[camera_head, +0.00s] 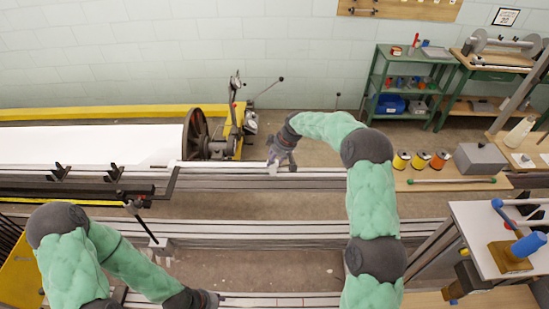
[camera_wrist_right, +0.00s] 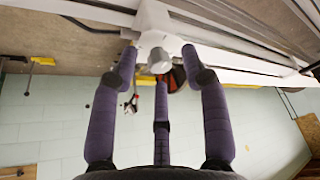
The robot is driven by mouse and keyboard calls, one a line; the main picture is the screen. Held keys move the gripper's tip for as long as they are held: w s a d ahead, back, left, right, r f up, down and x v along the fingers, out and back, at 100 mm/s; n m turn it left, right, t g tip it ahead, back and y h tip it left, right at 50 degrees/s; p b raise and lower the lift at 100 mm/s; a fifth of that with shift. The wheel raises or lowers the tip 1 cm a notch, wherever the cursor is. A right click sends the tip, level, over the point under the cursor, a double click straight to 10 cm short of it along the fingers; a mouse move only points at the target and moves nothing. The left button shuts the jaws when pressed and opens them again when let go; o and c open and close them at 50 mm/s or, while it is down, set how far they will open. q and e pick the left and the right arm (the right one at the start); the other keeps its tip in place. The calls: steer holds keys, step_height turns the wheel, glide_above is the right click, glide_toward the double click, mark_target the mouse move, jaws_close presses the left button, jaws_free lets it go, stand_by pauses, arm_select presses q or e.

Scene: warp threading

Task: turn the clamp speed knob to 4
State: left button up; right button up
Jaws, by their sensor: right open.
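In the right wrist view, a small pale knob (camera_wrist_right: 160,62) sits on a white housing (camera_wrist_right: 155,22) fixed to a long rail. No scale or number on it can be read. My right gripper (camera_wrist_right: 160,75) is open, its three purple fingers spread around the knob, one on each side and one below. I cannot tell whether they touch it. In the head view my right gripper (camera_head: 274,165) is at the rail (camera_head: 320,182), and the knob is too small to make out there. My left gripper (camera_head: 210,300) is at the bottom edge, mostly cut off.
A white warp roll (camera_head: 90,145) with a dark end wheel (camera_head: 196,134) lies at the left. A bench with thread spools (camera_head: 420,160) and a grey box (camera_head: 480,159) stands at the right. A green shelf (camera_head: 408,85) is behind. Long parallel rails cross the middle.

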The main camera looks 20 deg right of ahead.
jaws_close()
steer(key=shift+a+m, duration=0.1)
steer(key=shift+m, duration=0.2)
stand_by(0.7)
